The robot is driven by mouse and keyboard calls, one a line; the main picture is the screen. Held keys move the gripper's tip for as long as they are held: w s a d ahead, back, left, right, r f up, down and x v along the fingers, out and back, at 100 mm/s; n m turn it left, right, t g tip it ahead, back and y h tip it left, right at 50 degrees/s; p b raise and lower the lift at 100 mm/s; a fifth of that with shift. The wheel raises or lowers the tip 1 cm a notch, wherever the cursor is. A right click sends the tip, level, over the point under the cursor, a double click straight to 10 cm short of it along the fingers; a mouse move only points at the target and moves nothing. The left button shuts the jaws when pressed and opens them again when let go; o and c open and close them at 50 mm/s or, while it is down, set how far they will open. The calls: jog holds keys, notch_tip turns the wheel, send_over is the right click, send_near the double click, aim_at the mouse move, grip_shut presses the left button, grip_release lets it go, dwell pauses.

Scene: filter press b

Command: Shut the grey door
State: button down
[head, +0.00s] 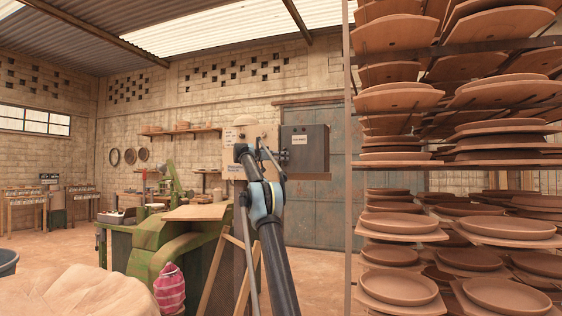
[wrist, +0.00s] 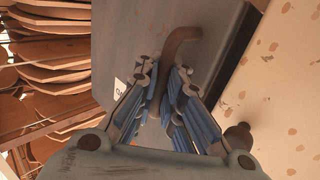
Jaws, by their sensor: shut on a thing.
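The grey door (head: 311,148) is a dark grey panel with a small white label, standing to the right of a pale box (head: 232,138) in the head view. In the wrist view the door (wrist: 221,45) fills the upper middle, at an angle to a pale, rust-spotted surface. A brown hooked handle (wrist: 182,39) stands out from it. My gripper (wrist: 164,78) has its blue-ribbed fingers on either side of the handle's stem, shut on it. In the head view my gripper (head: 270,154) is at the door's left edge, its fingers mostly hidden.
A tall rack (head: 348,180) of clay dishes on boards stands close on the right. A green machine (head: 150,250) and a pale mound (head: 75,293) are at the lower left. A brown knob (wrist: 238,136) sticks out near my gripper. Open floor shows beyond my arm.

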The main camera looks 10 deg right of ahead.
jog(key=shift+w+r, duration=0.1)
jog(key=c, duration=2)
grip_release()
jog(key=shift+a, duration=0.1)
jog(key=shift+a, duration=0.1)
jog(key=v, duration=1.1)
jog(key=shift+a, duration=0.35)
